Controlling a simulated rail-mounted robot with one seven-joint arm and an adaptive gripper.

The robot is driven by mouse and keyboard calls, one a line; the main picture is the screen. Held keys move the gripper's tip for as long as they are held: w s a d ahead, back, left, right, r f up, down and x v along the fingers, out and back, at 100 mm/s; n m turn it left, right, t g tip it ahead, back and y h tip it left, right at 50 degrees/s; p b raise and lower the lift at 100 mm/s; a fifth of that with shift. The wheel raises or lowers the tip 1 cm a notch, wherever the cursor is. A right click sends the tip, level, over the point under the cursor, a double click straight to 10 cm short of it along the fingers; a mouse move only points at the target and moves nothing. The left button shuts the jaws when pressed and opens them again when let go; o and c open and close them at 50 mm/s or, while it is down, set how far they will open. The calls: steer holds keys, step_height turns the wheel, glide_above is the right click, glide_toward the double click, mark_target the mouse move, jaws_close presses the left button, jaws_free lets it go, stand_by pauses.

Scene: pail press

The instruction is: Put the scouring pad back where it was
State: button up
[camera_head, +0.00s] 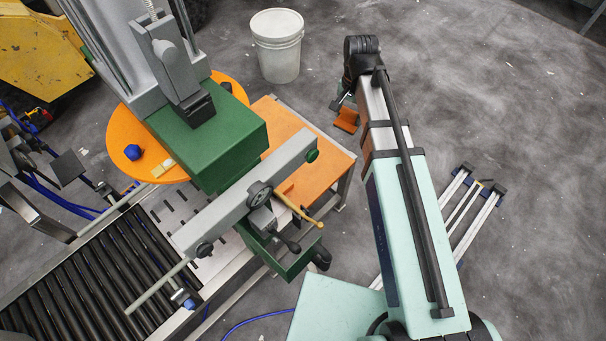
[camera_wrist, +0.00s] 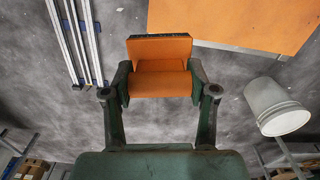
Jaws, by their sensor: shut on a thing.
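The scouring pad looks like an orange block with a dark strip along one edge. It is between the fingers of my gripper (camera_wrist: 160,88) in the wrist view, where the pad (camera_wrist: 160,68) shows in the middle. In the head view my gripper (camera_head: 344,104) is partly hidden behind my arm, and the pad (camera_head: 346,121) hangs just below it. My gripper is shut on the pad, in the air just off the right edge of the orange table (camera_head: 328,158).
A white pail (camera_head: 277,50) stands on the floor behind the table. A green press (camera_head: 215,140) with a long grey bar stands left of the table. A round orange plate (camera_head: 120,130) carries a blue piece (camera_head: 133,152). A roller conveyor (camera_head: 100,270) lies front left. Metal rails (camera_head: 465,215) lie right.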

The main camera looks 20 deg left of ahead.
steer(key=shift+s+a+f+m+b, duration=0.35)
steer(key=shift+s+a+f+b, duration=0.3)
steer(key=shift+a+f+b, duration=2.35)
steer(key=shift+s+a+f+m+b, duration=0.45)
steer(key=shift+a+f+b, duration=0.9)
steer(key=shift+f, duration=3.25)
steer(key=shift+s+a+f+m+b, duration=0.2)
steer(key=shift+s+a+f+b, duration=0.6)
steer(key=shift+a+f+b, duration=2.2)
steer(key=shift+d+f+p, duration=0.8)
steer(key=shift+d+f, duration=0.15)
steer(key=o, duration=1.2)
steer(key=shift+r, duration=0.1)
steer(key=shift+r+p, duration=0.8)
steer(key=shift+r, duration=3)
